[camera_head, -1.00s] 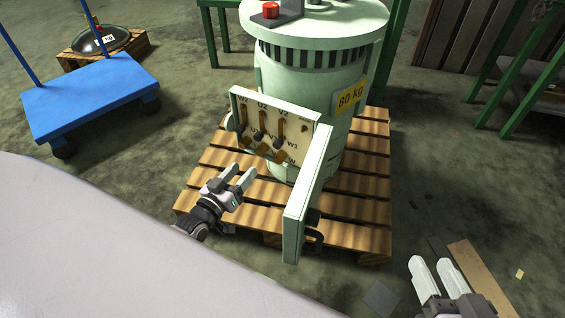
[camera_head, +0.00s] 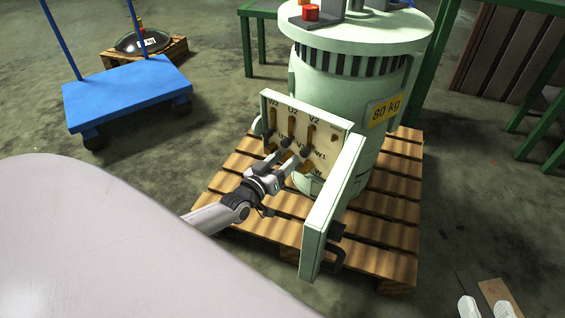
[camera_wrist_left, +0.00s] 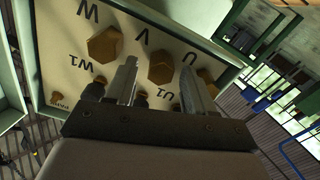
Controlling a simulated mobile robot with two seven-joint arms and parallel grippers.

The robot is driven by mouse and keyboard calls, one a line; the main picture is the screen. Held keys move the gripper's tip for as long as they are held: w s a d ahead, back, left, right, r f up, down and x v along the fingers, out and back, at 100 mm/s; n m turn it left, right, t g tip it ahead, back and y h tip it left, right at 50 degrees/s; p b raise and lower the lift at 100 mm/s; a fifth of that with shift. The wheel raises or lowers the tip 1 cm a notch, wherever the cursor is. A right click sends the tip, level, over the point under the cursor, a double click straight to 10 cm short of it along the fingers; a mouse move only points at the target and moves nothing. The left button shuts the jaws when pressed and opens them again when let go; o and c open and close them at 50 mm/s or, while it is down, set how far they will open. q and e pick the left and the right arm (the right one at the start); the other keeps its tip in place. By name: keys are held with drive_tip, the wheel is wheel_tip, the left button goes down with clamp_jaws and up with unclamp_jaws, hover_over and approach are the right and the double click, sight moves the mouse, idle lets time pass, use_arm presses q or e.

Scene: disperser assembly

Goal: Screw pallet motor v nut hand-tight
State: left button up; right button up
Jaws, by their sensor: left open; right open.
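The pale green motor (camera_head: 350,85) stands on a wooden pallet (camera_head: 385,240), with its terminal box (camera_head: 272,105) open. The left wrist view shows the panel upside down, with brass hex nuts by the letters W, V and U. The V nut (camera_wrist_left: 160,68) appears between the fingertips of my open left gripper (camera_wrist_left: 158,76); I cannot tell whether they touch it. The W nut (camera_wrist_left: 105,45) is left of it. In the head view my left gripper (camera_head: 283,164) is before the panel's lower part, hiding some nuts.
The open box lid (camera_head: 330,210) projects forward, right of my left gripper. A blue cart (camera_head: 125,90) stands at the left, with a dark domed part (camera_head: 143,43) on a small pallet behind it. Green tables stand behind. Floor between cart and pallet is clear.

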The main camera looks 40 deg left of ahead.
use_arm(q)
clamp_jaws()
